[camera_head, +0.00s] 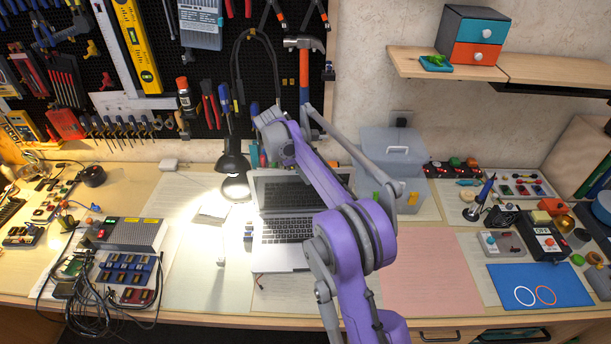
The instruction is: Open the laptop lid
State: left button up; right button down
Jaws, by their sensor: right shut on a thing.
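The silver laptop stands on the desk in the middle, with its keyboard base (285,230) flat and facing me. Its lid (285,193) is raised, with the dark screen showing, so the laptop is open. My purple and grey right arm reaches up from the bottom and covers the lid's right part. My right gripper (272,120) is at the far end of this arm, by the upper side of the lid. It is shut on the lid, though its fingertips and the contact are hard to make out. My left gripper is not in view.
A lit black desk lamp (234,165) stands close to the lid's left side. A grey lidded box (398,150) stands behind right. A grey device with cables (122,234) is at left. A pink sheet (432,273) and blue mat (540,286) lie at right. A pegboard with tools rises behind.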

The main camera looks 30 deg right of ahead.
jog(key=shift+a+f, duration=0.1)
dwell(0.5)
jog(key=c, duration=1)
grip_release()
jog(key=p+v, duration=0.1)
jog(key=v, duration=1)
jog(key=shift+f, duration=0.1)
